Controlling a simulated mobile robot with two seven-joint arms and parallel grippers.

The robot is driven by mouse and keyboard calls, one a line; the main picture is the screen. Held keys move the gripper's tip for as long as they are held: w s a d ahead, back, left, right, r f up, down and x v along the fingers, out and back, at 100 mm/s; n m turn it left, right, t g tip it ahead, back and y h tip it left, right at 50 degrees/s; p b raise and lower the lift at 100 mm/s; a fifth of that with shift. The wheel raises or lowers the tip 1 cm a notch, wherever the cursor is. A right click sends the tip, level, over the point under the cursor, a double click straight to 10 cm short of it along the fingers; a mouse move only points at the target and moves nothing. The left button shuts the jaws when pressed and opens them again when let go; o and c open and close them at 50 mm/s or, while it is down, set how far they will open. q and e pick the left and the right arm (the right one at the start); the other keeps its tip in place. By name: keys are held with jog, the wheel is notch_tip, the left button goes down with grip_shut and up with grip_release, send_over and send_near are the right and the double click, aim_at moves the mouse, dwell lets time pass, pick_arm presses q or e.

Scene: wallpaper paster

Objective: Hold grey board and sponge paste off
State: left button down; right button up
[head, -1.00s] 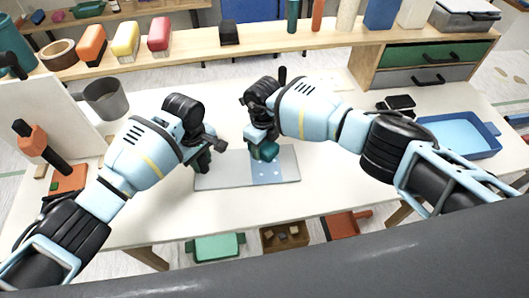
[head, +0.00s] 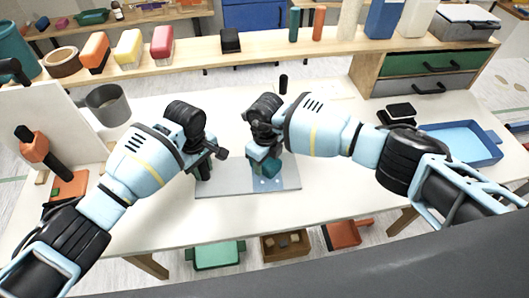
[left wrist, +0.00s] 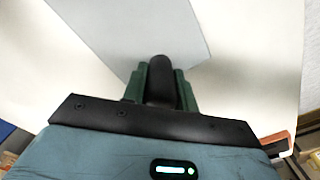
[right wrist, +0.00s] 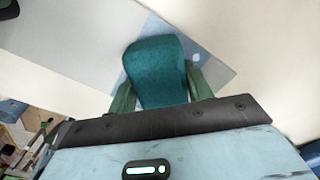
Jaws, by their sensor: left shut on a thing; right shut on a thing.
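The grey board (head: 232,186) lies flat on the white table. It also shows in the left wrist view (left wrist: 140,25). My left gripper (head: 203,172) is at its left part, fingers shut on a black rounded grip (left wrist: 160,82) at the board's edge. My right gripper (head: 263,152) is shut on a teal sponge (right wrist: 157,72), held over the board's right part. The sponge appears on or just above the surface; contact is hard to tell. A bluish paste patch with pale spots (head: 268,183) shows beside the sponge, partly hidden by it.
A grey mug (head: 108,105) stands at the table's back left. A blue tray (head: 462,142) and black box (head: 397,114) are at the right. The table's front edge is close to the board.

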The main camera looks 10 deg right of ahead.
aim_at(268, 188)
pick_arm(q)
jog(key=shift+s+f, duration=0.15)
jog(key=shift+f, duration=0.1)
pick_arm(e)
jog(key=s, duration=0.7)
jog(key=shift+a+f, duration=0.15)
jog(key=shift+a, duration=0.1)
jog(key=r, duration=0.6)
jog(key=shift+s+r, duration=0.3)
jog(key=shift+r, duration=0.85)
jog(key=o, duration=0.6)
jog(key=shift+c, duration=0.2)
jog(key=c, duration=0.5)
pick_arm(q)
jog(key=c, duration=1)
grip_release()
jog(key=shift+r, duration=0.15)
pick_arm(e)
jog(key=shift+o, duration=0.2)
